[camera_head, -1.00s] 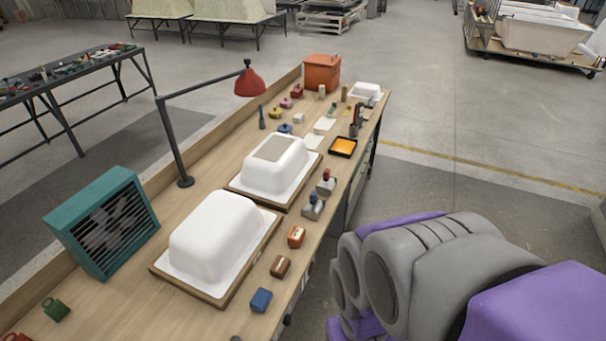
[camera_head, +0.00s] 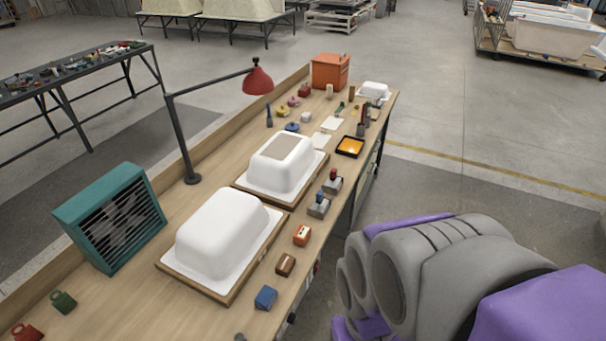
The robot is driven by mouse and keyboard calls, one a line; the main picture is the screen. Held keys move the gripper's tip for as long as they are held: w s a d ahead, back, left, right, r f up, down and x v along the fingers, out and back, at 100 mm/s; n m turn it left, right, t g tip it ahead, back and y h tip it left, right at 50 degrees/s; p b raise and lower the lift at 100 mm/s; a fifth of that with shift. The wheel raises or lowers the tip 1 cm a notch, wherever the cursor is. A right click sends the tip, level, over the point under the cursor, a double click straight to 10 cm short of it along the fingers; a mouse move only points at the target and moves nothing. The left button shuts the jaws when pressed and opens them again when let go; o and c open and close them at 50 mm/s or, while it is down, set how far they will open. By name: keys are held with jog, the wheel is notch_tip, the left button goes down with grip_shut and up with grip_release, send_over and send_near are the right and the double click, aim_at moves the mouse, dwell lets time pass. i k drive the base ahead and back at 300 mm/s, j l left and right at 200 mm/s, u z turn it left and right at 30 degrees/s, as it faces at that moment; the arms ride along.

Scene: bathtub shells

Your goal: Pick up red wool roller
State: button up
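I cannot tell for sure which thing is the red wool roller. Small red things on the wooden workbench (camera_head: 215,205) are a red item (camera_head: 27,332) at the bottom left, cut by the frame edge, a red item (camera_head: 304,90) near the far end, an orange-red block (camera_head: 302,236) at the right edge, and a grey tool with a red knob (camera_head: 333,181). My folded grey and purple arm fills the lower right, beside the bench and apart from it. My gripper's fingers do not show.
Two white tub shells (camera_head: 222,232) (camera_head: 283,163) sit on boards mid-bench. A teal fan box (camera_head: 112,217), a red lamp (camera_head: 257,81), an orange bin (camera_head: 330,71) and a yellow paint tray (camera_head: 350,146) also stand there. Open floor (camera_head: 470,130) lies right of the bench.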

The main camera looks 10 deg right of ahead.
aim_at(332, 187)
jog(key=i+l+u, duration=0.1)
jog(key=l, duration=0.25)
jog(key=i+l, duration=0.25)
jog(key=i+l+u, duration=0.15)
jog(key=l, duration=0.3)
jog(key=i+l, duration=0.15)
jog(key=l, duration=0.25)
jog(key=i+l+u, duration=0.15)
jog(key=l, duration=0.2)
jog(key=i+l, duration=0.15)
jog(key=l, duration=0.25)
jog(key=i+l+u, duration=0.15)
jog(key=l, duration=0.25)
jog(key=i+l, duration=0.1)
jog(key=l, duration=0.3)
jog(key=u, duration=0.05)
